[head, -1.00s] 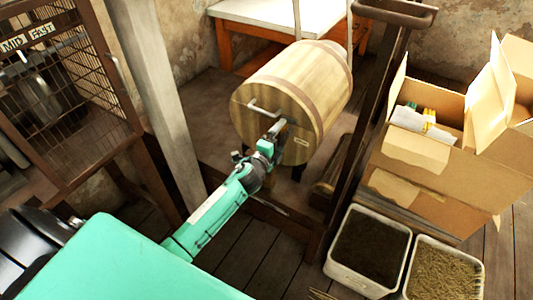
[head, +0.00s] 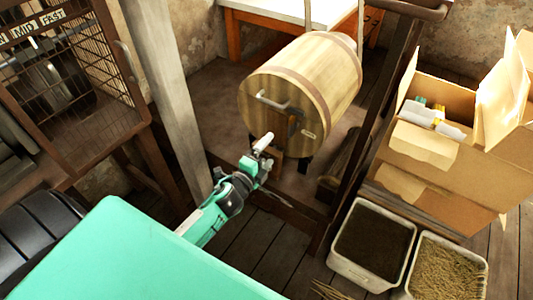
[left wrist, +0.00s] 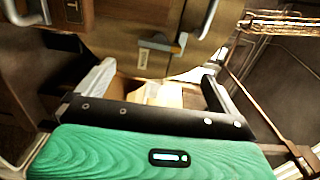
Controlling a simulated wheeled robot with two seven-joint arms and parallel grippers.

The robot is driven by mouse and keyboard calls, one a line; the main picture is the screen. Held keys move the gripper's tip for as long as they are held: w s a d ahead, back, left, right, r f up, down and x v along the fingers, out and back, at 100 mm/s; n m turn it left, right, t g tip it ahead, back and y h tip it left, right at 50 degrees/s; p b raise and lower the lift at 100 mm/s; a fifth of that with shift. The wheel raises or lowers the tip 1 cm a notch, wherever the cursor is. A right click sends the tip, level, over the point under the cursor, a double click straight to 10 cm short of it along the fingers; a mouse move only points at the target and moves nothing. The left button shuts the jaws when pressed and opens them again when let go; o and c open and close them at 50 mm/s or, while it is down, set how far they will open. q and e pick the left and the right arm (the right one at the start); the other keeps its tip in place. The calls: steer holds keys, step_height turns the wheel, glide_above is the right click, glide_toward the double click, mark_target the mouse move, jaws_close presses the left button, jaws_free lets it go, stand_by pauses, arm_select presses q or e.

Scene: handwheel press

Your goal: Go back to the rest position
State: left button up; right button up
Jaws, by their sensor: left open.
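My left gripper (head: 262,151) is open and empty in the head view, just in front of and below the front face of a wooden barrel (head: 325,80). In the left wrist view its two fingers stand apart with nothing between them, and the barrel's front (left wrist: 140,35) with a metal handle and a small label is beyond them. I see a gap between the gripper and the barrel in the head view. My right gripper is not in view.
A wire cage (head: 90,75) and a grey post (head: 165,90) stand left of my arm. A dark upright frame (head: 375,130) stands right of the barrel. Farther right are an open cardboard box (head: 430,175), a bin of dark soil (head: 370,245) and a bin of straw (head: 445,270).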

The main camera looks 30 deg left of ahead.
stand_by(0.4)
